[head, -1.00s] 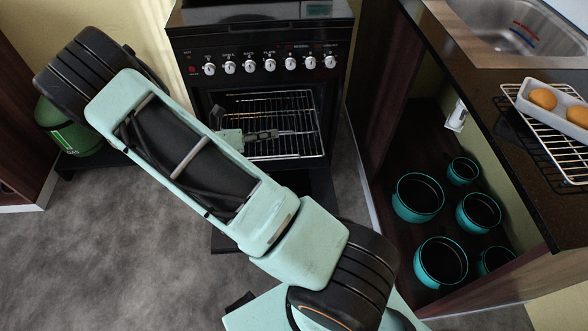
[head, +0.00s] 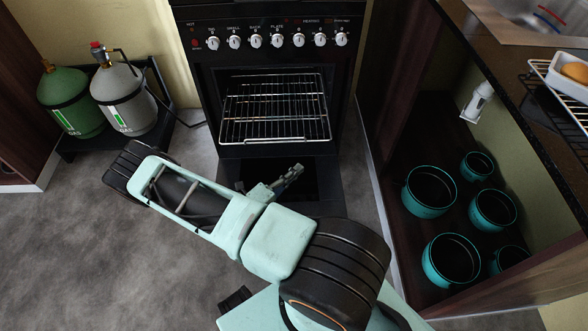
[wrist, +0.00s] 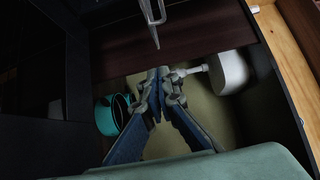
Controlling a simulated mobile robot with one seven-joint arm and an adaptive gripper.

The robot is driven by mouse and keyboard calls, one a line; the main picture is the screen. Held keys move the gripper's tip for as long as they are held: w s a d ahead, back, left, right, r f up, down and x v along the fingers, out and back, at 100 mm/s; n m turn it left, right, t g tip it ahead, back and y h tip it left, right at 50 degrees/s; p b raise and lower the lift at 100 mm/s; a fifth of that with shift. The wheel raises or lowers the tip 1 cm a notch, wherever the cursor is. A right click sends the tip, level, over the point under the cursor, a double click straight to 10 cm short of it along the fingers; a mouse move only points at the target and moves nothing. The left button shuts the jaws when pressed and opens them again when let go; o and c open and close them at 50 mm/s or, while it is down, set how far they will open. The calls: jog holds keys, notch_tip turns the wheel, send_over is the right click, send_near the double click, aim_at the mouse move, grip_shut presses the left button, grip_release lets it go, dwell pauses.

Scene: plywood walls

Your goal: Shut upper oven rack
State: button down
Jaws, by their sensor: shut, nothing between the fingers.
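The oven (head: 270,40) stands open at the back, with its door folded down (head: 318,185). A wire rack (head: 275,108) lies level in the opening, its front bar near the front edge of the oven. I cannot tell whether a second rack lies beneath it. My gripper (head: 293,174) is in front of the oven, apart from the rack and lower than its front bar in the picture. It is shut and empty. In the wrist view my gripper's fingers (wrist: 163,74) are together, and a metal bar (wrist: 152,22) shows beyond them; I cannot tell what it belongs to.
Gas bottles, one green (head: 72,103) and one grey (head: 124,97), stand at the left. At the right, an open cabinet holds several teal pots (head: 430,190), under a dark counter (head: 500,85) with a sink. The grey floor (head: 90,240) at the left is clear.

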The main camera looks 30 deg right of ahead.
jog(key=b, duration=0.1)
send_near(318, 141)
jog(key=s+d, duration=0.2)
jog(key=d, duration=0.2)
jog(key=shift+w+d+b, duration=0.25)
jog(key=shift+w+d, duration=0.1)
jog(key=shift+w, duration=0.5)
jog(key=shift+w+d+b, duration=0.2)
jog(key=shift+w+d, duration=0.2)
jog(key=shift+w, duration=0.5)
